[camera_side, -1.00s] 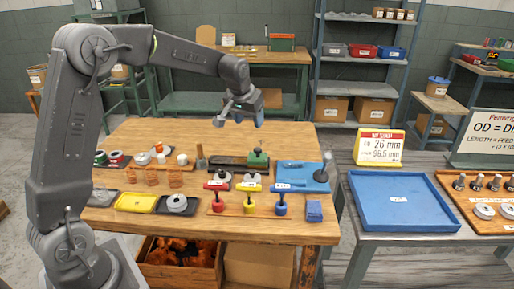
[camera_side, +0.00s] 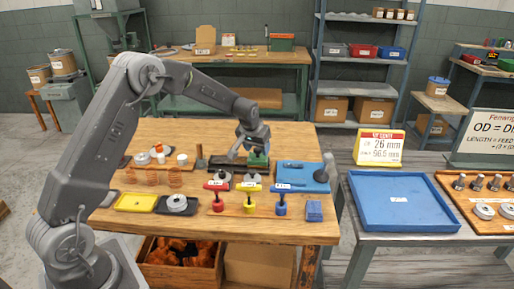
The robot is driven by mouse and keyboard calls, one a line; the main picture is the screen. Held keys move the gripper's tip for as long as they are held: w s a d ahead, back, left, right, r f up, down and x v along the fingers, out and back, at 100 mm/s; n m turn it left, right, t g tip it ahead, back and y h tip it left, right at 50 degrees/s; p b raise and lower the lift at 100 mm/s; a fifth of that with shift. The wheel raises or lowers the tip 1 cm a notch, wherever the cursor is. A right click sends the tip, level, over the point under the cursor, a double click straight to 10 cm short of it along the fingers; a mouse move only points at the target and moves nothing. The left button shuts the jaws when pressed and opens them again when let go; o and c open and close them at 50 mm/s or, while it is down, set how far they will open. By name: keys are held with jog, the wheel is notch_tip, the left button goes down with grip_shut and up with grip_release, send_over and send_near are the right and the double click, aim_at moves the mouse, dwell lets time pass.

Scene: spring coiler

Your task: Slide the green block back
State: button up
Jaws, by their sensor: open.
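The green block (camera_side: 258,161) sits on a dark rail (camera_side: 229,161) toward the back right of the wooden workbench. My gripper (camera_side: 249,153) is open and low over the block, with one finger to its left and the other at its right or upper side. The fingers and wrist hide part of the block. I cannot tell whether they touch it.
Red, yellow and blue T-handled tools (camera_side: 249,198) stand in front. Copper springs (camera_side: 152,177) and yellow and black trays lie left. A blue tray (camera_side: 399,202) sits on the side table.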

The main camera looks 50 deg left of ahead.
jog(key=shift+f, duration=0.1)
grip_shut()
dwell(0.5)
